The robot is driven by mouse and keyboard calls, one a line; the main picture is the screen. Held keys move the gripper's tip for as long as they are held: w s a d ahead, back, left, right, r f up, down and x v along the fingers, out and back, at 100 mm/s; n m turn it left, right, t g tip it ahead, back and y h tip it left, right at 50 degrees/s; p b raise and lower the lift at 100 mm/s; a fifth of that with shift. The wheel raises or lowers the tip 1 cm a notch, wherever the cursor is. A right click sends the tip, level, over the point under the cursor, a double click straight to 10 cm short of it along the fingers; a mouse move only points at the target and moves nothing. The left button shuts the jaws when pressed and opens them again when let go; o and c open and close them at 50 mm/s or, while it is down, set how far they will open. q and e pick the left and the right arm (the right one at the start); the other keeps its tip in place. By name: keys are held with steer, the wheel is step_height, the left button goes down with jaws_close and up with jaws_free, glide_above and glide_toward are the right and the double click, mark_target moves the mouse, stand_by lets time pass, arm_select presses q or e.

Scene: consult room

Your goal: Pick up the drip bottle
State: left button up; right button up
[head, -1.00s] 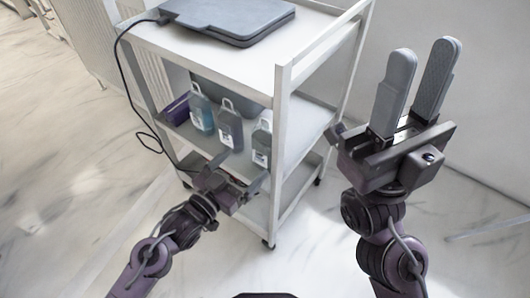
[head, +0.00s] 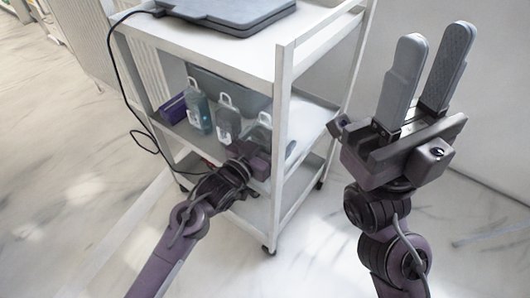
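Several drip bottles with white hanging loops stand in a row on the cart's middle shelf: a bluish one (head: 197,108) at the left, a grey one (head: 227,122) in the middle, and one at the right (head: 264,127) partly hidden by my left gripper. My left gripper (head: 262,148) is at the shelf's front, just before the middle and right bottles. Its fingers are mostly hidden, so I cannot tell whether it touches or grips a bottle. My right gripper (head: 427,75) points up to the right of the cart, its two grey fingers apart, with nothing between them.
The white cart (head: 283,110) has a corner post close to the right of my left gripper. A grey flat device (head: 228,14) lies on its top, with a black cable (head: 121,85) hanging down the left side. A purple box (head: 173,108) stands left of the bottles. A grey bin (head: 235,88) is behind them.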

arm_select(q)
steer(key=c, duration=1.2)
steer(key=shift+c, duration=0.3)
steer(key=shift+r, duration=0.15)
